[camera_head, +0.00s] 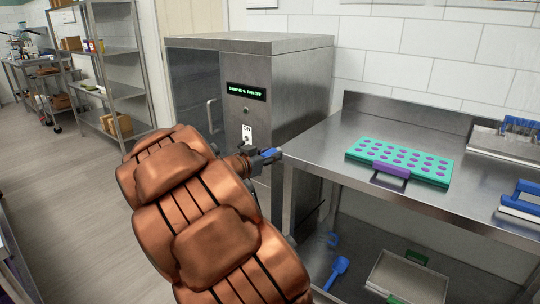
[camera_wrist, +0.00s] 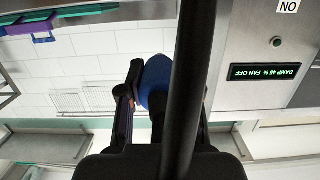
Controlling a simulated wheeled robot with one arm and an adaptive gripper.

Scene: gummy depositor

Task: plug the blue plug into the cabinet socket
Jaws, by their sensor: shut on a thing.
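My gripper (camera_head: 264,158) is in front of the cabinet's right side, near the left end of the steel table. It is shut on the blue plug (camera_head: 270,153), which also shows between the dark fingers in the wrist view (camera_wrist: 154,84). A dark bar crosses the wrist view and hides part of the plug; I cannot tell whether it is a cable. The grey metal cabinet (camera_head: 290,85) has a lit display (camera_head: 246,91) reading about "DAMP 48 % FAN OFF". I cannot make out the socket; my arm covers the lower front.
The steel table (camera_head: 330,150) is close to my gripper's right. It bears a teal mould tray (camera_head: 436,178) with a purple handle (camera_head: 391,169) and a blue-handled tool (camera_head: 522,202). A blue scoop (camera_head: 338,268) lies on the lower shelf. Floor (camera_head: 80,190) at left is clear.

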